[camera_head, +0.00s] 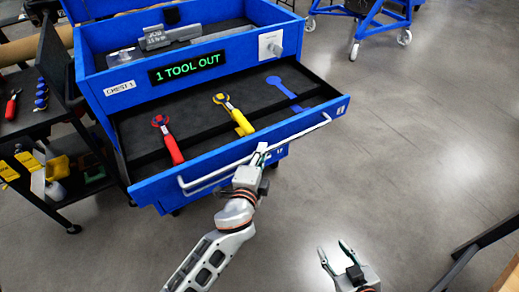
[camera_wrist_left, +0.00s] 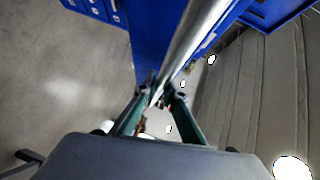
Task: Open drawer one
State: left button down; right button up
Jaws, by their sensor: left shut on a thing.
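The blue tool chest (camera_head: 112,102) stands at the upper middle of the head view. Its drawer (camera_head: 215,160) is pulled out toward me, with a red-handled ratchet (camera_head: 168,138), a yellow-handled ratchet (camera_head: 235,113) and an empty blue tool outline (camera_head: 286,91) inside. A long silver handle (camera_head: 220,173) runs across the drawer front; it also crosses the left wrist view (camera_wrist_left: 190,45). My left gripper (camera_head: 260,155) is shut on this handle near its middle; its fingers flank the bar in the left wrist view (camera_wrist_left: 160,100). My right gripper (camera_head: 333,250) is open and empty at the lower right.
A display (camera_head: 187,67) on the chest reads "1 TOOL OUT". A dark cart (camera_head: 60,185) with tools and bins stands to the left. A blue wheeled stand (camera_head: 365,22) is at the back right.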

pick_arm(q)
jog(key=c, duration=2.1)
grip_release()
jog(key=shift+s, duration=0.1)
jog(key=v, duration=1.2)
jog(key=shift+f, duration=0.1)
jog(key=s+a+f+n+g, duration=0.1)
jog(key=s+a+f+n, duration=0.2)
jog(key=a+f+n, duration=0.1)
jog(key=s+a+f+n+g, duration=0.2)
jog(key=s+a+f+n, duration=0.2)
jog(key=f, duration=0.4)
jog(key=s+a+f+n+g, duration=0.2)
jog(key=s+a+f+n, duration=0.2)
jog(key=a+f+n, duration=0.2)
jog(key=shift+s+a+f, duration=0.1)
jog(key=shift+a+f, duration=0.05)
jog(key=shift+a, duration=0.25)
jog(key=shift+s+a+f, duration=0.1)
jog(key=shift+a+f, duration=0.05)
jog(key=shift+a, duration=0.25)
